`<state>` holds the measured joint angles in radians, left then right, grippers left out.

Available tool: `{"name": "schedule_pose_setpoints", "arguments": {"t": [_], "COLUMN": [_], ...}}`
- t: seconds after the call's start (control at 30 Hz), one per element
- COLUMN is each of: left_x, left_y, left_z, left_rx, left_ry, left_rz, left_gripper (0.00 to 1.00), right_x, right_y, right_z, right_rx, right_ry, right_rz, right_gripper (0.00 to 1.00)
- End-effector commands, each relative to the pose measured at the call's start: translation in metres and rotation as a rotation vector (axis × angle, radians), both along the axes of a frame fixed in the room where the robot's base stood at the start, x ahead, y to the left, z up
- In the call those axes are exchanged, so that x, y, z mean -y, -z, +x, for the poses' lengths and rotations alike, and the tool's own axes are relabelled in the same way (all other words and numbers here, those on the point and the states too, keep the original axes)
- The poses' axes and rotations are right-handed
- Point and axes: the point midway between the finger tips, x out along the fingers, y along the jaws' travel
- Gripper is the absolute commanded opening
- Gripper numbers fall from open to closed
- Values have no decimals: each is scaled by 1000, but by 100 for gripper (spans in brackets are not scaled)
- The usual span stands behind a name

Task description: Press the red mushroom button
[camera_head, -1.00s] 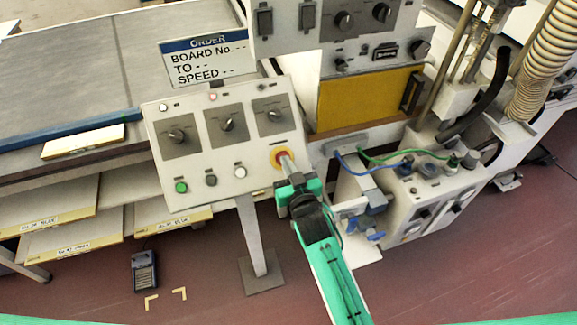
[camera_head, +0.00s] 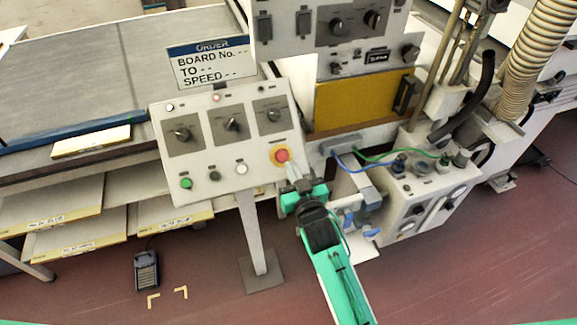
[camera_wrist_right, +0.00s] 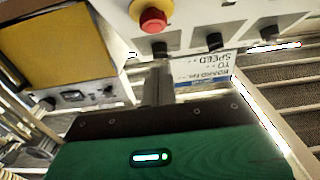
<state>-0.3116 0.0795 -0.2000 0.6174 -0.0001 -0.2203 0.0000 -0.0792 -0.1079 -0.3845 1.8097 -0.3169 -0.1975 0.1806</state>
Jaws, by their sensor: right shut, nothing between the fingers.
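The red mushroom button (camera_head: 283,155) sits in a yellow ring at the lower right corner of the grey slanted control panel (camera_head: 206,151). In the right wrist view the red button (camera_wrist_right: 153,20) stands out from its ring near the top edge. My right gripper (camera_head: 292,173) is shut and empty, its fingertips just below the button in the head view. In the wrist view the closed fingers (camera_wrist_right: 158,68) point toward the panel, with a visible gap to the button. Whether the button is latched in cannot be told. My left gripper is not in view.
The panel also has several black knobs, a green button (camera_head: 186,184), a black one and a white one (camera_head: 242,169). An order sign (camera_head: 210,63) stands behind it. To the right is a grey unit (camera_head: 415,190) with blue and green hoses.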

Motion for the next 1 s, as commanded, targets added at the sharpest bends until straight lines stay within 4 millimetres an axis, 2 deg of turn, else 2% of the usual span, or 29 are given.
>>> {"name": "schedule_pose_setpoints", "arguments": {"t": [0.03,0.17,0.3,0.4,0.7,1.0], "left_x": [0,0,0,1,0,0], "left_y": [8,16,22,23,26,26], "left_z": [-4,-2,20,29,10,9], "left_rx": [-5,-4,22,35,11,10], "left_ry": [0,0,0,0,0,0], "left_rz": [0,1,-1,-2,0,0], "left_gripper": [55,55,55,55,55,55], "right_x": [3,10,17,21,23,23], "right_y": [4,3,2,1,-1,-1], "right_z": [-9,-32,-54,-64,-73,-72], "right_rx": [2,2,3,4,5,5], "right_ry": [0,-1,-1,-1,-1,-1], "right_rz": [1,3,2,2,3,3], "right_gripper": [0,0,0,0,0,0]}}
